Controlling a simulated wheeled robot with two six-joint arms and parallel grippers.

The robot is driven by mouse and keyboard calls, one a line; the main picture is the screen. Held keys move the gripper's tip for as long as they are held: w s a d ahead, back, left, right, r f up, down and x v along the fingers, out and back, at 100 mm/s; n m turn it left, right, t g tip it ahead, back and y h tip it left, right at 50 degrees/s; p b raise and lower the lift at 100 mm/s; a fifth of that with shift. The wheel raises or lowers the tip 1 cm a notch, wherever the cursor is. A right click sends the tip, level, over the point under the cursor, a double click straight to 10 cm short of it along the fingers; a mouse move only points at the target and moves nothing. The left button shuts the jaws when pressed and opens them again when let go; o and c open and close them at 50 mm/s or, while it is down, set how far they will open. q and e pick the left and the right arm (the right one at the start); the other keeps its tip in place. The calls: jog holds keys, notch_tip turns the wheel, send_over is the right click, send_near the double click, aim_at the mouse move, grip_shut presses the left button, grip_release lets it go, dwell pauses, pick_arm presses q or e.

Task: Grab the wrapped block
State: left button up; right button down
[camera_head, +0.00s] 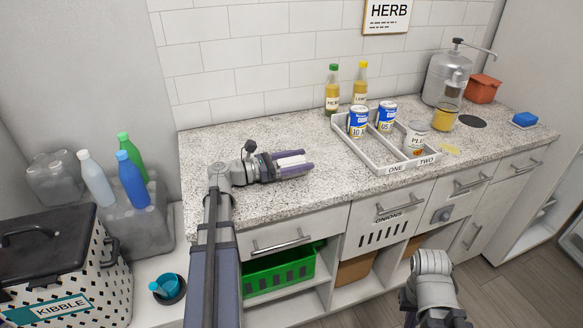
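My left gripper (296,163) is over the front left part of the speckled counter, its purple fingers pointing right. A small white piece (291,159) shows between the fingers. It may be the wrapped block, but it is too small and too covered to be sure. I cannot tell whether the fingers press on it or only stand on either side of it. My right arm (433,275) shows at the bottom, in front of the cabinets; its gripper is not in view.
A white divided tray (400,167) holds several cans. Two bottles (332,88) stand behind it. A metal dispenser (441,75), an orange container (482,89) and a blue block-like item (524,119) are at the right. The counter (222,145) around my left gripper is mostly clear.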

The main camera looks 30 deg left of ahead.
aim_at(299, 159)
pick_arm(q)
grip_shut()
dwell(0.4)
jog(key=shift+r, duration=0.1)
notch_tip(299, 159, up, 10)
jog(key=p, duration=1)
